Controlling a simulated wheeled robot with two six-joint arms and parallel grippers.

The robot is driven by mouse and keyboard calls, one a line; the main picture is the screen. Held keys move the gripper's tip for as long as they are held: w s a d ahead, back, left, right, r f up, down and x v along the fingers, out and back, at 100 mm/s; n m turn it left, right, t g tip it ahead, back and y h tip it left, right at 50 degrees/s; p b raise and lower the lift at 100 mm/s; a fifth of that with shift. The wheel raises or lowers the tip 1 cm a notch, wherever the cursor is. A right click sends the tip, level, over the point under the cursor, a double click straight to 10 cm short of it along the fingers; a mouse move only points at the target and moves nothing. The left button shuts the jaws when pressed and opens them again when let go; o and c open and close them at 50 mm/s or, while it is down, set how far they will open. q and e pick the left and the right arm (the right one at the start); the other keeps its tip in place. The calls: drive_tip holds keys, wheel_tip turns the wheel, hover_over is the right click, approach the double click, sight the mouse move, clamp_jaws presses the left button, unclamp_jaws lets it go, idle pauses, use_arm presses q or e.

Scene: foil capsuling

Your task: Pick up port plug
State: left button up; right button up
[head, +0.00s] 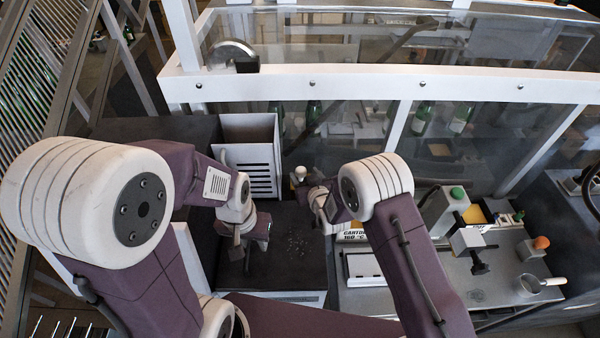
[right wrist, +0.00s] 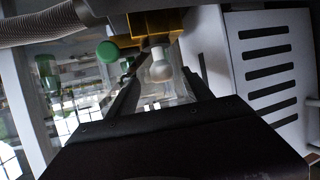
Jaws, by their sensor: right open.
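A pale rounded knob (head: 300,172), which looks like the port plug, stands at the back of the dark worktop in the head view. In the right wrist view the pale plug (right wrist: 160,66) sits in front of a yellow block, between the far ends of my two dark fingers. My right gripper (right wrist: 158,80) is open around or just short of it; I cannot tell whether the fingers touch it. In the head view my right gripper (head: 308,186) is partly hidden by its own wrist. My left gripper (head: 248,252) hangs over the dark worktop, its jaw gap unclear.
A white slotted box (head: 250,150) stands behind the worktop, and also shows right of my gripper in the right wrist view (right wrist: 270,75). A glass guard with a white frame (head: 380,88) closes the back. A machine with a green knob (head: 457,192) and a metal cup (head: 528,285) are right.

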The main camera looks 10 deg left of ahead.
sight(302, 173)
drive_tip(key=b+x, duration=0.1)
drive_tip(key=x, duration=0.2)
drive_tip(key=shift+a, duration=0.2)
drive_tip(key=shift+w+a, duration=0.15)
drive_tip(key=shift+w+a+f, duration=0.1)
drive_tip(key=shift+w+a, duration=0.05)
drive_tip(key=shift+w, duration=0.25)
drive_tip(key=shift+c, duration=1.2)
clamp_jaws()
use_arm(q)
drive_tip(key=shift+s+d+f, duration=0.2)
drive_tip(key=shift+s+f, duration=0.15)
drive_tip(key=shift+f, duration=0.1)
